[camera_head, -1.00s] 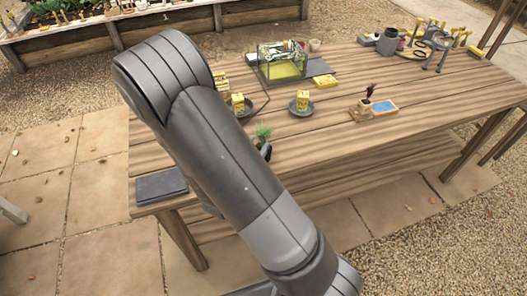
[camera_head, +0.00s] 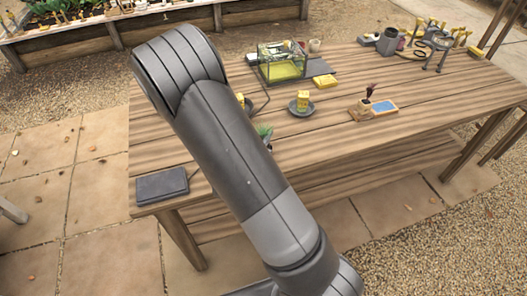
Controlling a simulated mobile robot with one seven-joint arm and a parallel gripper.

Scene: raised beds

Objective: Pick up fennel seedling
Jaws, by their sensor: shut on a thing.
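The fennel seedling (camera_head: 264,130) is a small feathery green tuft at the right edge of my arm, above the middle of the wooden table. My arm covers part of it and hides its base. Only a small dark piece of my gripper (camera_head: 268,144) shows just below the green, and it is shut on the seedling. The fingertips are mostly hidden, and I cannot tell how far the seedling is above the tabletop.
A dark saucer (camera_head: 302,112) with a yellow pot (camera_head: 303,100) stands behind the seedling. A dark flat box (camera_head: 162,186) lies at the left corner.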

